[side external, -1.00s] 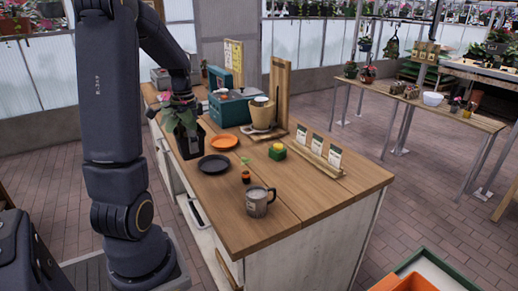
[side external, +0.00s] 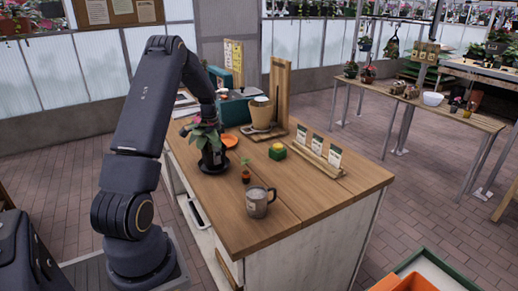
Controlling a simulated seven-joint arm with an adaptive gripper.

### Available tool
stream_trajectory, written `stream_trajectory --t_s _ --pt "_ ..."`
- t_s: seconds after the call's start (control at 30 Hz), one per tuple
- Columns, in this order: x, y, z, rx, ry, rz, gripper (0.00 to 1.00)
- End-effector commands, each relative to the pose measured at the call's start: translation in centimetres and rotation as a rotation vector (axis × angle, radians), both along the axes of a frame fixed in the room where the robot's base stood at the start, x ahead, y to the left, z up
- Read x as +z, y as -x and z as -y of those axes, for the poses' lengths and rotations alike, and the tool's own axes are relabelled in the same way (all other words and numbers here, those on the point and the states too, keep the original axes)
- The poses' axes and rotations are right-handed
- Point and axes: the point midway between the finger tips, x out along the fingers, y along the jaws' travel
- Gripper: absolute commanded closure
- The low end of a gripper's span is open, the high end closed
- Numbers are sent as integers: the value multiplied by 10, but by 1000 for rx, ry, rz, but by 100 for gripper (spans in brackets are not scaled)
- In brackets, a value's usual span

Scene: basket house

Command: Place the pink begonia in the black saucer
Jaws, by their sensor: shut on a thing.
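The pink begonia (side external: 205,134) is a leafy plant with pink blooms in a dark square pot. It stands upright at the left part of the wooden table in the side external view. The black saucer (side external: 203,170) shows as a dark rim beneath and around the pot; I cannot tell whether the pot touches it or hangs just above. My gripper (side external: 211,125) is at the plant from above and behind, shut on the begonia, its fingertips mostly hidden by the leaves.
The table's front right is clear.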

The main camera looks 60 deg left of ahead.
Motion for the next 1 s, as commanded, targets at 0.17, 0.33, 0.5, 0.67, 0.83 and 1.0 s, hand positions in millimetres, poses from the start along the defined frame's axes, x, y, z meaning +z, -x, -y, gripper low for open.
stream_trajectory --t_s 0.17,0.33,0.5,0.67,0.83,1.0 --pt "-5 0 0 0 -2 1 85" --pt "-7 0 0 0 -1 1 85" --pt "-9 0 0 0 0 0 8" --pt "-8 0 0 0 0 1 0" --pt "-8 0 0 0 -1 1 0" --pt "-2 0 0 0 -3 2 0"
